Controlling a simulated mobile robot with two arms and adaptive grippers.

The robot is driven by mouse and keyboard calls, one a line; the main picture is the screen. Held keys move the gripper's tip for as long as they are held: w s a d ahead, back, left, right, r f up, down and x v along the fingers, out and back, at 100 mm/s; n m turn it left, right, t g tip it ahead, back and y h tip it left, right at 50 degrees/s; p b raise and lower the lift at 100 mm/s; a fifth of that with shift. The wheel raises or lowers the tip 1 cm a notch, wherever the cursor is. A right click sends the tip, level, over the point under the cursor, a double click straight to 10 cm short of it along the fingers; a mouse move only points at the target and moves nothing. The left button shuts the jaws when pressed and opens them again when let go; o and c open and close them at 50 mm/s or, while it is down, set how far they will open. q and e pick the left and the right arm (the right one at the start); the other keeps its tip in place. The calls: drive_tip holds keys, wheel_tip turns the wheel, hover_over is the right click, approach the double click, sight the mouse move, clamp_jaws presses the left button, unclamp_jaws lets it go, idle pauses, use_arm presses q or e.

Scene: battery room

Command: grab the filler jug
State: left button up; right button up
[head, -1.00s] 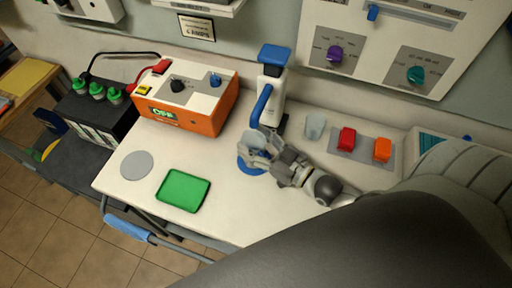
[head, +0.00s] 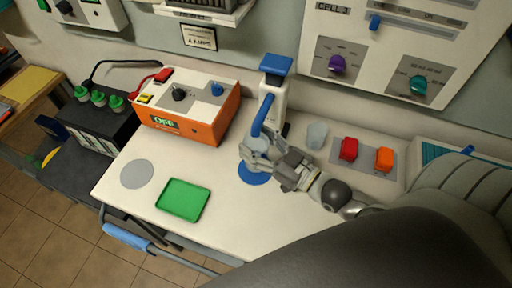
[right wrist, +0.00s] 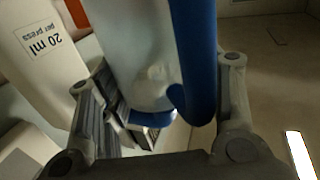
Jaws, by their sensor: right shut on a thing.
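The filler jug (right wrist: 140,50) is a pale, translucent vessel. It fills the middle of the right wrist view, with a blue curved part (right wrist: 195,60) along its right side. My right gripper (head: 260,155) is shut on it, with one grey finger on each side in the right wrist view (right wrist: 160,110). In the head view the fingers hide most of the jug, over or just above a blue disc (head: 255,175) on the white table. A white dispenser (head: 273,98) with a blue top stands right behind. My left gripper is not in view.
An orange charger box (head: 190,115) and a green tray (head: 183,199) are to the left. A clear cup (head: 317,134) and red (head: 348,148) and orange (head: 384,159) blocks are to the right. A bare grey disc (head: 137,174) lies near the left edge.

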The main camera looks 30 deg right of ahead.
drive_tip(key=p+v, duration=0.1)
drive_tip(key=v, duration=1.6)
drive_tip(key=shift+s, duration=0.2)
drive_tip(key=shift+d+f, duration=0.1)
drive_tip(key=shift+f, duration=0.05)
idle(2.2)
